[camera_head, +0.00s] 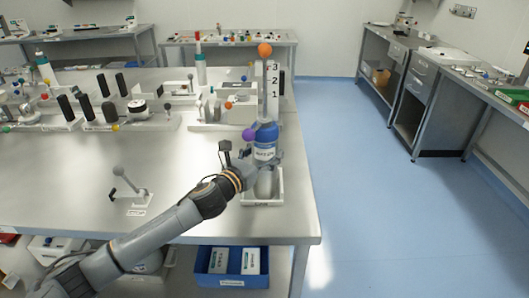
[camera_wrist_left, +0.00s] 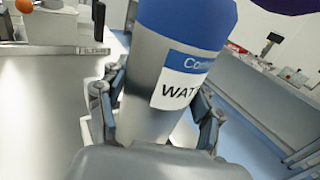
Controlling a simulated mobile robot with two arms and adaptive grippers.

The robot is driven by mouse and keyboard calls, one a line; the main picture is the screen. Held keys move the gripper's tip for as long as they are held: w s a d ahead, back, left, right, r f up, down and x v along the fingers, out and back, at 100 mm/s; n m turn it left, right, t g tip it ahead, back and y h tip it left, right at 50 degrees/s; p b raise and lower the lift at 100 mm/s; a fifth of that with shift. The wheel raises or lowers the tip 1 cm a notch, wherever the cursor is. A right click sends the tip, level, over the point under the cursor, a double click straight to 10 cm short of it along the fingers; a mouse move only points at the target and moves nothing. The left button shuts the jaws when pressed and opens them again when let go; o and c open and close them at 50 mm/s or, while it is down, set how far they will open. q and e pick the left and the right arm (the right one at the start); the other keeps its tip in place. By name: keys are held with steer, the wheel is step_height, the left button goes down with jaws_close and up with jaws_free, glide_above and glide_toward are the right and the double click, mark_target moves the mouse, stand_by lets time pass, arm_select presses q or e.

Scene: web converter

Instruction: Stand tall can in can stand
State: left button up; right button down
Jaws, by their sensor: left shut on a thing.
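The tall can (camera_head: 265,151) has a blue upper part, a grey body and a white-and-blue label starting "WAT". It looks roughly upright at the table's right side. In the left wrist view the can (camera_wrist_left: 150,95) fills the middle, its top cut off. My left gripper (camera_head: 262,172) is shut around its grey body, with a finger on each side in the wrist view (camera_wrist_left: 158,118). The white can stand (camera_head: 262,202) is at and below the can's lower end. I cannot tell whether the can's base touches the stand's floor. My right gripper is not in view.
A numbered post (camera_head: 272,88) with an orange ball (camera_head: 264,50) rises just behind the can. A purple ball (camera_head: 248,134) is close to its left. A lever fixture (camera_head: 130,187) stands left on the table (camera_head: 60,190). The table's right edge is near the stand.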

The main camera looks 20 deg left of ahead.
arm_select(q)
steer(key=shift+r, duration=0.15)
steer(key=o, duration=1.6)
steer(key=shift+f, duration=0.2)
steer(key=shift+o, duration=0.8)
